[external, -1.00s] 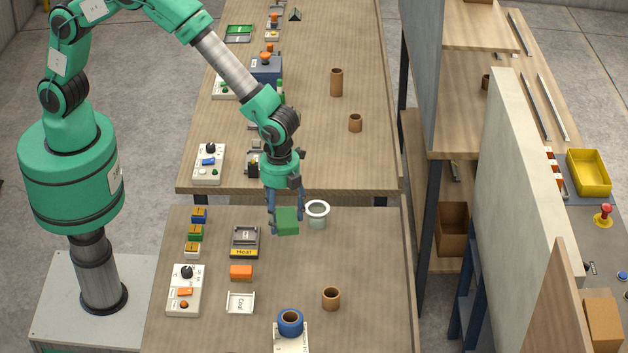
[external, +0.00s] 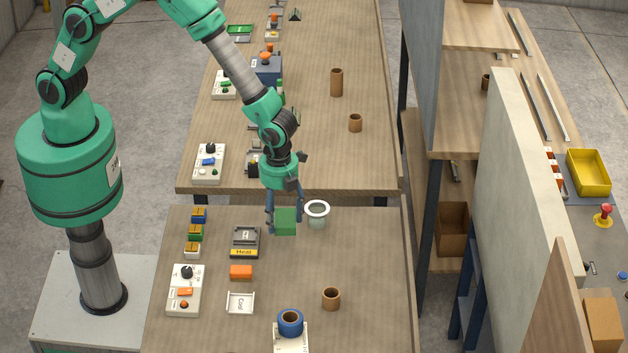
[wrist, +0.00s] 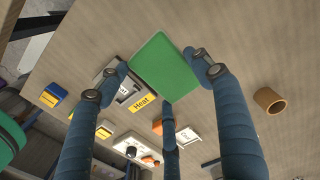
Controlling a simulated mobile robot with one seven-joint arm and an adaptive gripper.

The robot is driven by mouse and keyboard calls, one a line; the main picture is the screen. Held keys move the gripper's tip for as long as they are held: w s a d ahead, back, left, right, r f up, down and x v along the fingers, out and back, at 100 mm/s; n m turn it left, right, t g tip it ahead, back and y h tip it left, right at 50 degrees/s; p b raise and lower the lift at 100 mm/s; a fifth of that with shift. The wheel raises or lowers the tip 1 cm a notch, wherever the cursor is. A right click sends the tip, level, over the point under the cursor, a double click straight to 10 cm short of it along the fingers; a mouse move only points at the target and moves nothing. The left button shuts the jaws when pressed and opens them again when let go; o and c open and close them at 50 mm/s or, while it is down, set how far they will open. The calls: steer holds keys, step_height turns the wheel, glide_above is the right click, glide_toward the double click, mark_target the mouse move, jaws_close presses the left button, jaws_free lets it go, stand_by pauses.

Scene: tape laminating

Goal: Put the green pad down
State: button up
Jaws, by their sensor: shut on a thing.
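The green pad (external: 285,222) is held in my gripper (external: 272,212) above the near table, just left of the white-rimmed cup (external: 317,213). In the wrist view the pad (wrist: 165,67) shows as a flat green face between the blue fingers of my gripper (wrist: 160,85). My gripper is shut on the pad. The pad appears to hang above the table, but its exact height is hard to tell.
A black-and-grey holder labelled "Heat" (external: 245,242) lies left of the pad. An orange block (external: 241,272), a white "Cool" tray (external: 240,302), a blue tape roll (external: 290,322) and a brown ring (external: 331,299) stand nearer. Table between them is clear.

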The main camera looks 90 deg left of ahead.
steer(key=shift+s+a+f+m+p, duration=0.35)
steer(key=shift+a+f+p, duration=0.1)
steer(key=shift+a+f, duration=0.3)
steer(key=shift+a, duration=0.1)
steer(key=w+d, duration=0.1)
steer(key=w, duration=0.4)
steer(key=w+d+f, duration=0.1)
steer(key=w+d, duration=0.1)
steer(key=w, duration=0.3)
steer(key=w+d, duration=0.2)
steer(key=w, duration=0.3)
steer(key=shift+w+f+p, duration=0.1)
steer(key=shift+f+p, duration=0.1)
steer(key=shift+p, duration=0.2)
steer(key=shift+f, duration=1.75)
steer(key=shift+f, duration=0.2)
